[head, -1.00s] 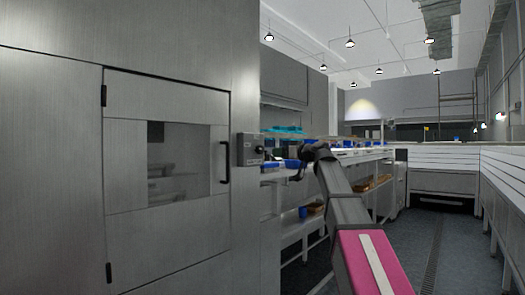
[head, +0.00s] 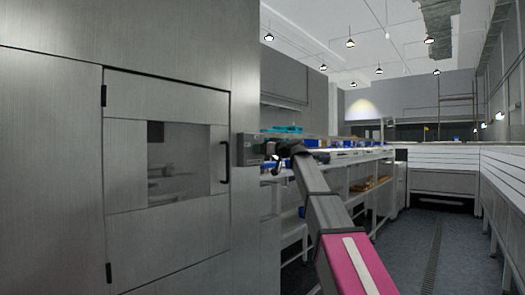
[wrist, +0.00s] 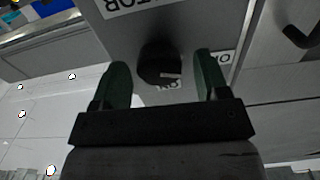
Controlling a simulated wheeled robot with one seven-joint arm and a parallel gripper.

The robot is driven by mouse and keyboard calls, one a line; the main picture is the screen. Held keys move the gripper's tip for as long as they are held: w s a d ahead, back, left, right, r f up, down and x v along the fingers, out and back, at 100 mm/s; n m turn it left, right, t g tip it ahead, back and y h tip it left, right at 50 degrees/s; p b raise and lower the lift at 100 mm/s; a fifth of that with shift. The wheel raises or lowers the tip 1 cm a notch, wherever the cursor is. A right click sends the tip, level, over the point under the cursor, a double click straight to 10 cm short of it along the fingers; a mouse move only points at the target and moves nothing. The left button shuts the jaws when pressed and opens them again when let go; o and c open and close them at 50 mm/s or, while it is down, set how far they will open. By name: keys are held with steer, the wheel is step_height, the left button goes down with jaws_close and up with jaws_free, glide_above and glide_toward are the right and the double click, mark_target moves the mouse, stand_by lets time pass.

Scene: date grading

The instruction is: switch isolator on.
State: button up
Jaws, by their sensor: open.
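The isolator is a grey box (head: 247,150) on the side of the steel cabinet, just right of the door handle in the head view. In the wrist view its grey face (wrist: 190,30) carries printed labels that appear upside down. A dark round knob (wrist: 160,64) with a pale mark sits on that face. My gripper (wrist: 163,78) is open, with one green finger on each side of the knob. I cannot tell whether the fingers touch it.
The steel cabinet (head: 50,170) fills the left, with a windowed door and a black handle (head: 224,162). Shelving (head: 370,190) with blue and orange items runs behind my arm. The floor aisle (head: 410,240) at the right is clear.

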steer(key=c, duration=0.9)
steer(key=shift+m, duration=0.3)
steer(key=m, duration=1.3)
steer(key=shift+w+d+f, duration=0.1)
steer(key=shift+w+f, duration=0.05)
steer(key=shift+w, duration=0.05)
steer(key=shift+m, duration=0.3)
steer(key=o, duration=0.9)
